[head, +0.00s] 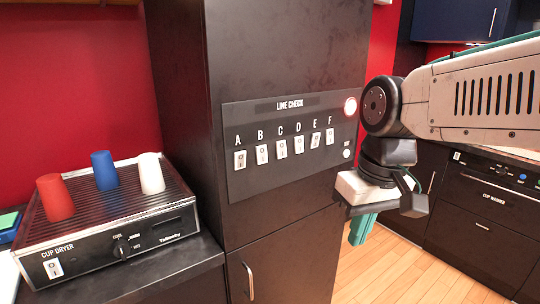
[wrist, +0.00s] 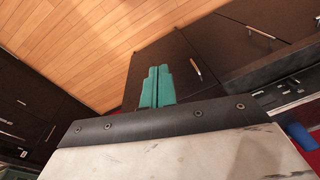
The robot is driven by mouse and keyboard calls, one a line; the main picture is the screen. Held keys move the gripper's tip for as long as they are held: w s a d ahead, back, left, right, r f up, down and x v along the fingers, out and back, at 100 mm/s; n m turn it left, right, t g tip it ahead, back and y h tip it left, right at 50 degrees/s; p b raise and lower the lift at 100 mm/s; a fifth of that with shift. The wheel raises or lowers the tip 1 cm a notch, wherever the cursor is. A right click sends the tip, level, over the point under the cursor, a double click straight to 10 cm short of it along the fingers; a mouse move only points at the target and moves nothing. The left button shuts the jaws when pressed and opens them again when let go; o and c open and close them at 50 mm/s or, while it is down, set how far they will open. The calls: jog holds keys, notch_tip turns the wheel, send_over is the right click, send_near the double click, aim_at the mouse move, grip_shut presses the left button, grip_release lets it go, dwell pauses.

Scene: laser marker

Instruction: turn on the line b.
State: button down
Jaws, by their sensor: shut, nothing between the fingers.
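The dark LINE CHECK panel (head: 290,175) is on the front of a tall black cabinet. It has a row of white switches lettered A to F. The line B switch (head: 262,154) is second from the left; its on or off position is too small to tell. The fingers also show in the wrist view (wrist: 158,86), shut together and empty. The panel is not visible in the wrist view.
A cup dryer (head: 120,235) on the left counter holds a red cup (head: 55,197), a blue cup (head: 104,170) and a white cup (head: 151,173). A cup washer (head: 493,196) is at the right. Wooden floor lies open below my gripper.

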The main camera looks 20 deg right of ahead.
aim_at(272, 155)
jog(key=w+a+r+n+t+y, duration=0.1)
jog(key=w+r+n+t+y, duration=0.2)
jog(key=w+r+n, duration=1)
jog(key=w+n+y, duration=0.1)
jog(key=w+n, duration=0.2)
jog(key=n, duration=0.4)
jog(key=shift+w+r+y, duration=0.3)
jog(key=shift+r+y, duration=0.05)
jog(key=shift+y, duration=0.05)
jog(key=shift+a+f, duration=0.1)
jog(key=shift+a, duration=0.05)
jog(key=shift+w+a+f, duration=0.9)
jog(key=shift+w+f, duration=0.3)
jog(key=shift+f, duration=0.25)
jog(key=shift+w+a+f, duration=0.95)
jog(key=shift+w+f, duration=0.25)
jog(key=shift+f, duration=0.25)
jog(key=shift+w+a+f, duration=0.9)
jog(key=shift+w+f, duration=0.3)
jog(key=shift+f, duration=0.25)
